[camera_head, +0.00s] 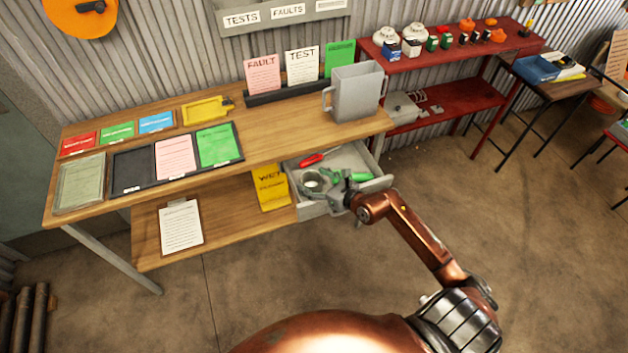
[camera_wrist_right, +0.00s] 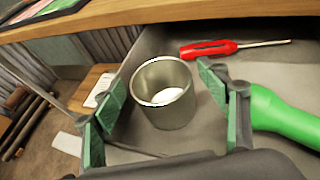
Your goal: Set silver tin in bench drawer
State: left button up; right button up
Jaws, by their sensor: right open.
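The silver tin (camera_wrist_right: 163,105) is upright inside the open bench drawer (camera_head: 372,185), at its left side; it also shows in the head view (camera_head: 310,182). It looks to rest on the drawer floor, with something white inside it. My right gripper (camera_wrist_right: 167,112) reaches into the drawer from the front right. Its green-padded fingers are open on either side of the tin, with a gap visible at the left finger; contact at the right one is hard to tell. My left gripper is in neither view.
A red screwdriver (camera_wrist_right: 222,47) lies behind the tin in the drawer. A green-handled tool (camera_wrist_right: 285,115) lies just right of my right finger. The bench top (camera_head: 265,140) overhangs the drawer's back, with a grey jug (camera_head: 357,92) above. Open floor lies right of the drawer.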

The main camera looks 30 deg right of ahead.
jog(key=p+v, duration=0.2)
jog(key=v, duration=1)
jog(key=shift+s+d+r, duration=0.1)
